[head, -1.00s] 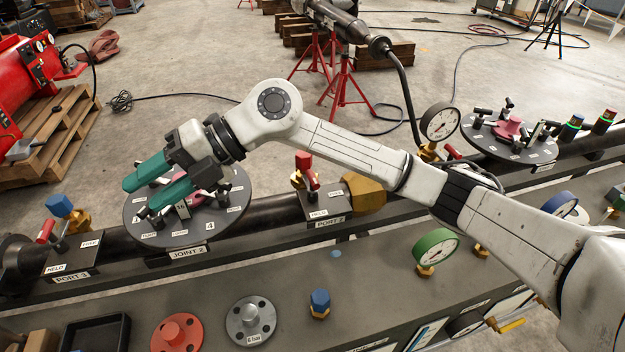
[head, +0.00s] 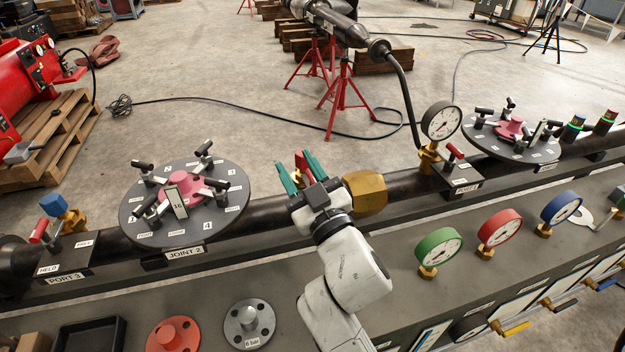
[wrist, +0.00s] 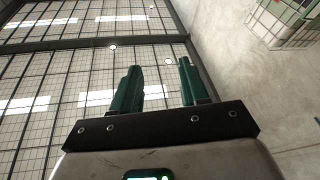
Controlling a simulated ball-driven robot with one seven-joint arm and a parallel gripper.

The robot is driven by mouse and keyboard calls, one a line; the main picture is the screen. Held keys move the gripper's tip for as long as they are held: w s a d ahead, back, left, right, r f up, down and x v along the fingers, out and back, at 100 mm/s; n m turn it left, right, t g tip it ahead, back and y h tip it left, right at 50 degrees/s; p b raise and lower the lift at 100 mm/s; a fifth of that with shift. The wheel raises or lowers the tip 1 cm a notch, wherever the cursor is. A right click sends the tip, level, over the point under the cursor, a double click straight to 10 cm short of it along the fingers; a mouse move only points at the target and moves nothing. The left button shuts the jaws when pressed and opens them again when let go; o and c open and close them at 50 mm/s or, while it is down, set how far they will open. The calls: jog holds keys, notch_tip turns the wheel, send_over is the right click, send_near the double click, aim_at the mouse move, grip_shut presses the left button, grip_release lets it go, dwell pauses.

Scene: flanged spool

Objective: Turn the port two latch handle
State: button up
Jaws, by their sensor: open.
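My gripper (head: 290,172) has green fingers and is open. It overlaps port two in the picture; I cannot tell whether it touches the handle. In the wrist view, the fingers (wrist: 160,82) stand apart with nothing between them, against a windowed ceiling, and no handle shows.
A gold hex fitting (head: 366,193) is on the pipe just right of my gripper. The joint two disc (head: 150,237) with several clamps lies to the left. A pressure gauge (head: 440,122) stands to the right, and green (head: 438,249) and red (head: 499,228) gauges stand nearer on the bench.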

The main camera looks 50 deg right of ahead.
aim_at(307, 169)
jog(key=s+d+f+m+g+h, duration=0.1)
jog(key=s+d+f+m+g, duration=0.2)
jog(key=s+f, duration=0.45)
jog(key=shift+g, duration=0.6)
jog(key=x, duration=0.7)
jog(key=a+f+x, duration=0.1)
jog(key=x, duration=0.3)
jog(key=shift+w+d, duration=0.1)
jog(key=shift+w, duration=0.5)
jog(key=shift+f, duration=0.1)
grip_shut()
